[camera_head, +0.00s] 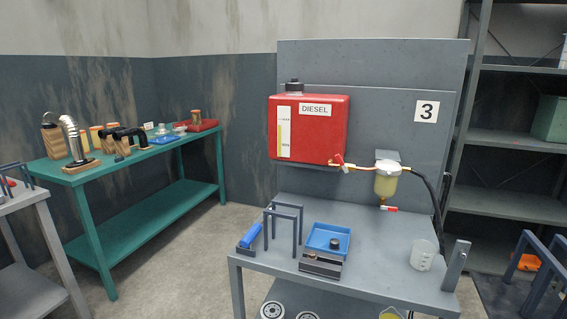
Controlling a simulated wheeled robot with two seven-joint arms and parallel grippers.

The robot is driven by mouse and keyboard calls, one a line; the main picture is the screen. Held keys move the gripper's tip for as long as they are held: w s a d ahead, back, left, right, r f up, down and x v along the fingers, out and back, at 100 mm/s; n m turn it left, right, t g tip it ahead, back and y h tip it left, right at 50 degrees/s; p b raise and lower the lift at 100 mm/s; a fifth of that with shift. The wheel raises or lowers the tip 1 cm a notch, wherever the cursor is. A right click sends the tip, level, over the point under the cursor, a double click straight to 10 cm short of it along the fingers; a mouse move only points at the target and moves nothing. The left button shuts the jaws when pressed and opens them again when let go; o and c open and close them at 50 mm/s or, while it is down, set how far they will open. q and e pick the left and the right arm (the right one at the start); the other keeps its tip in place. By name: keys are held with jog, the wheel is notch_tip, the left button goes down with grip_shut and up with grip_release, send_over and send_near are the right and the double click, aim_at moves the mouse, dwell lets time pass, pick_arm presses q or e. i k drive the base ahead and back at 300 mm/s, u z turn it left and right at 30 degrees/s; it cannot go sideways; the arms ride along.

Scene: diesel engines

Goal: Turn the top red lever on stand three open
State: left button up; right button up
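Stand three (375,233) is a grey table with a tall back panel marked with a black 3 on a white label (426,111). A red tank labelled DIESEL (308,128) is mounted on the panel. The line leads to a filter bowl (387,182) with amber fluid. A second, lower red lever (390,209) lies roughly horizontal under the bowl. Neither of my grippers is in view.
On the table are a blue tray (328,238), a blue-handled tool (250,237), a grey frame (283,225) and a clear beaker (423,255). A green bench (130,213) stands left, grey shelves (505,137) right. Floor between bench and stand is clear.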

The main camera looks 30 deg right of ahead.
aim_at(339, 161)
jog(key=u, duration=0.45)
jog(key=i, duration=1.15)
jog(key=z, duration=0.45)
